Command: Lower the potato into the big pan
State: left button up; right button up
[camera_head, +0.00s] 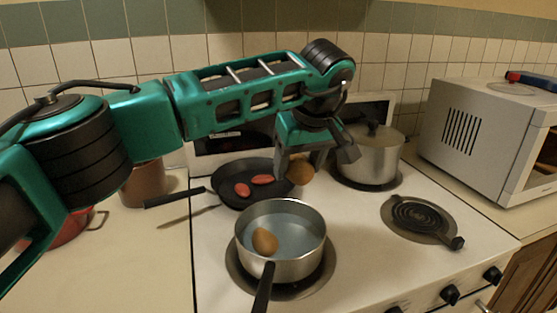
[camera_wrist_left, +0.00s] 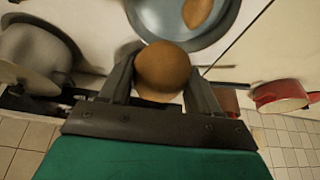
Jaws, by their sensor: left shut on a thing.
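My left gripper (camera_head: 310,160) is shut on a round brown potato (camera_head: 300,172), held in the air above the stove. In the left wrist view the potato (camera_wrist_left: 162,72) sits between the two fingers. A silver pan (camera_head: 312,232) with a black handle stands on the front burner, below and to the left of the gripper in the head view. Another brown potato-like thing (camera_head: 265,241) lies in its blue-grey inside. This pan (camera_wrist_left: 150,28) also shows at the top of the left wrist view, partly covered by the held potato. My right gripper is not in view.
A black frying pan (camera_head: 222,180) with two red oval things stands behind the silver pan. A lidded pot (camera_head: 370,160) stands at back right. An empty coil burner (camera_head: 418,215) lies right, near a microwave (camera_head: 470,130). A red pot (camera_head: 75,228) is at left.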

pick_arm(q)
jog(key=shift+w+d+f, duration=0.15)
jog(key=shift+d, duration=0.25)
jog(key=shift+w+a, duration=0.1)
jog(key=shift+w, duration=0.05)
jog(key=shift+w, duration=0.15)
dwell(0.5)
notch_tip(320, 180, down, 11)
jog(key=b, duration=0.5)
dwell(1.4)
jog(key=shift+f+b, duration=1.75)
jog(key=shift+f, duration=0.95)
dwell(1.7)
